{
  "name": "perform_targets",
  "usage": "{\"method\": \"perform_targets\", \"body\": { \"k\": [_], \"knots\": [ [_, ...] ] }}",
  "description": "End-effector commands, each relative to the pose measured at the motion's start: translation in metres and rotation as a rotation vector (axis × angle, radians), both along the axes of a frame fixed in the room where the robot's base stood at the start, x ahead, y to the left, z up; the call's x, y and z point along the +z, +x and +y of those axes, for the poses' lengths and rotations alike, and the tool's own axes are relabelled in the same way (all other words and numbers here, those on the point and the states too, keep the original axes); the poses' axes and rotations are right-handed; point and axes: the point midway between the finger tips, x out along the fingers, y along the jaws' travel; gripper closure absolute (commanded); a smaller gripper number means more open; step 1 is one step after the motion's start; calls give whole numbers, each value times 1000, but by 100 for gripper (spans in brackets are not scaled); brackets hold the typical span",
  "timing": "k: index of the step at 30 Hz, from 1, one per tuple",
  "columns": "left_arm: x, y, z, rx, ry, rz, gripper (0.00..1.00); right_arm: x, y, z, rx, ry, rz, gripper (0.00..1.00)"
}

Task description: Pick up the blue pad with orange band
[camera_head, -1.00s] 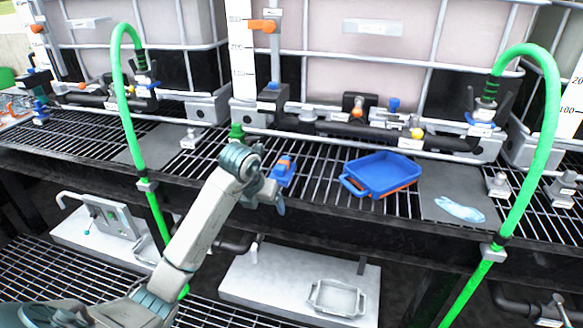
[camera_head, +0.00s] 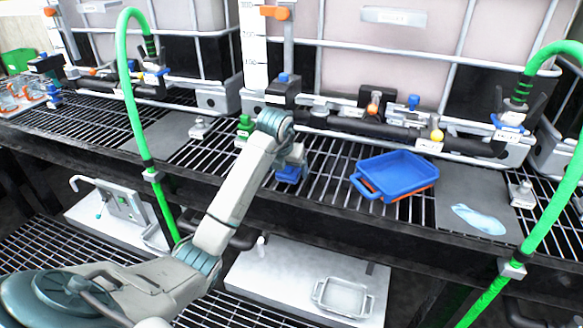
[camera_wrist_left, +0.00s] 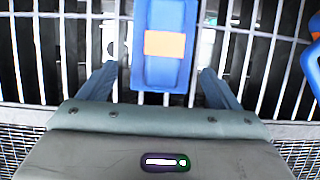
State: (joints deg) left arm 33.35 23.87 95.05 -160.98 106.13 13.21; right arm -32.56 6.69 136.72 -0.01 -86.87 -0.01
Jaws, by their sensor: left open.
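The blue pad with its orange band (camera_wrist_left: 164,68) lies on the dark grating, between the two spread fingers of my left gripper (camera_wrist_left: 160,88) in the left wrist view. Gaps show between the pad and each finger. In the head view the pad (camera_head: 289,174) is partly hidden behind my left wrist, and the left gripper (camera_head: 290,165) is over it. The left gripper is open and holds nothing. My right gripper is not in view.
A blue tray (camera_head: 362,187) with an orange base sits to the right on the grating. A light blue glove-like item (camera_head: 478,218) lies on a grey plate (camera_head: 458,188). Green hoses (camera_head: 133,100) stand at both sides, and black pipes with valves run behind.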

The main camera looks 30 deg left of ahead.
Motion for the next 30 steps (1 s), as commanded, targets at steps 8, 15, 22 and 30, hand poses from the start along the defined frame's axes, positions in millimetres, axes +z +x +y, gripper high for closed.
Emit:
{"method": "perform_targets", "body": {
  "k": [8,15,22,30],
  "knots": [
    [1,38,8,0,-1,1,15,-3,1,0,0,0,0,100],
    [-11,42,10,-1,0,1,15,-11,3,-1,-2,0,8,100],
    [-11,42,10,-1,0,0,33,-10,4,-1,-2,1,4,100],
    [-11,42,10,-1,0,0,64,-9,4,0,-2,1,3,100]
  ]
}}
